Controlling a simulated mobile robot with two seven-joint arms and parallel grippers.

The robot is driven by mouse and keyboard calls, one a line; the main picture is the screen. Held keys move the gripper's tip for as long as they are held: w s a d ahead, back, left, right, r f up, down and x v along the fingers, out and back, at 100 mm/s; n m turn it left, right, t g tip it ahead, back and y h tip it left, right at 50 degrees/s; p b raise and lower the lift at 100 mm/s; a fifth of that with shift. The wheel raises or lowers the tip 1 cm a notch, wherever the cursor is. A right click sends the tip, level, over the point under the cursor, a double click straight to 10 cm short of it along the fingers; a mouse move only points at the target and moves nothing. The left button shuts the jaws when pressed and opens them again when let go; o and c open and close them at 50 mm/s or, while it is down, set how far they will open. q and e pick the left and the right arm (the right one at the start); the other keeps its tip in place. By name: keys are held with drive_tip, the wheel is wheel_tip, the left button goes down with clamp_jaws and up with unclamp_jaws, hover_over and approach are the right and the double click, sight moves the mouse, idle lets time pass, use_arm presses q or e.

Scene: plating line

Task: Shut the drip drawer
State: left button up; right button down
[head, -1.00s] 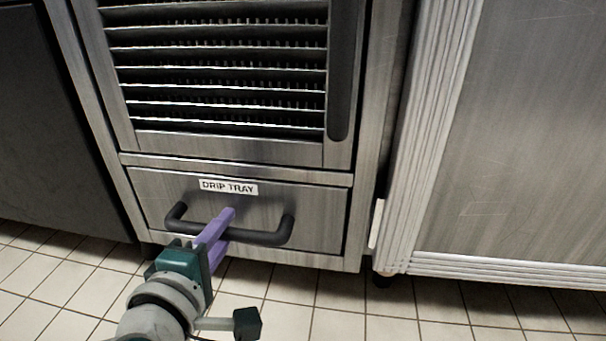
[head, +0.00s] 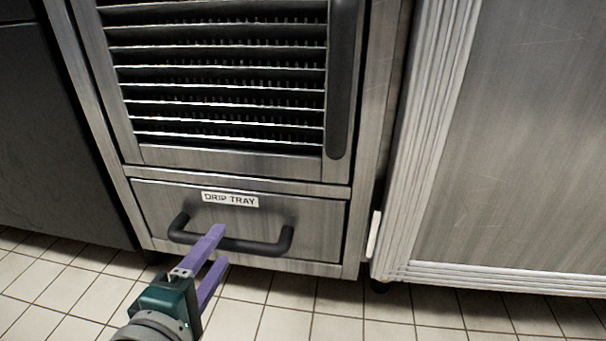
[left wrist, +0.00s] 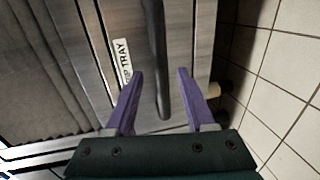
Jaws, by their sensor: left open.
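The drip drawer (head: 315,222) is the low steel front with a "DRIP TRAY" label (head: 230,199) under the louvred panel. Its face looks flush with the cabinet frame, with no clear gap showing. A dark bar handle (head: 268,246) runs across it. My left gripper (head: 221,245) is open, with its purple fingertips at the handle, one overlapping the bar and one below it in the head view. In the left wrist view the handle (left wrist: 158,60) shows between the open fingers (left wrist: 160,77), and contact cannot be told. My right gripper is not in view.
The louvred panel (head: 225,95) with a dark vertical handle (head: 341,80) is above the drawer. A steel cabinet (head: 510,150) stands to the right and a dark unit (head: 60,130) to the left. Tiled floor (head: 270,315) in front is clear.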

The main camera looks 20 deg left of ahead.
use_arm(q)
drive_tip(key=p+v, duration=0.2)
drive_tip(key=v, duration=0.4)
drive_tip(key=shift+s, duration=0.25)
drive_tip(key=shift+r, duration=0.1)
drive_tip(key=d+r+m+g+h+p, duration=0.25)
drive_tip(key=r+m+p, duration=0.25)
drive_tip(key=r+p, duration=0.9)
drive_tip(key=d+r+m+g+h+p, duration=0.1)
drive_tip(key=d+r+m+h+p, duration=0.2)
drive_tip(key=r+p, duration=1.05)
drive_tip(key=d+r+m+g+h+p, duration=0.15)
drive_tip(key=r+m+p, duration=0.45)
drive_tip(key=r+p, duration=0.85)
drive_tip(key=s+a+r+m+g+y+p, duration=0.1)
drive_tip(key=s+r+m+g+p, duration=0.2)
drive_tip(key=r+p, duration=1)
drive_tip(key=s+a+r+m+g+y+p, duration=0.1)
drive_tip(key=s+r+m+p, duration=0.3)
drive_tip(key=r+p, duration=0.9)
drive_tip(key=s+a+r+m+g+y+p, duration=0.1)
drive_tip(key=s+r+m+g+p, duration=0.2)
drive_tip(key=r+p, duration=1)
wheel_tip(320, 180, up, 36)
drive_tip(key=s+n+p, duration=0.1)
drive_tip(key=p, duration=2.9)
drive_tip(key=shift+s, duration=0.2)
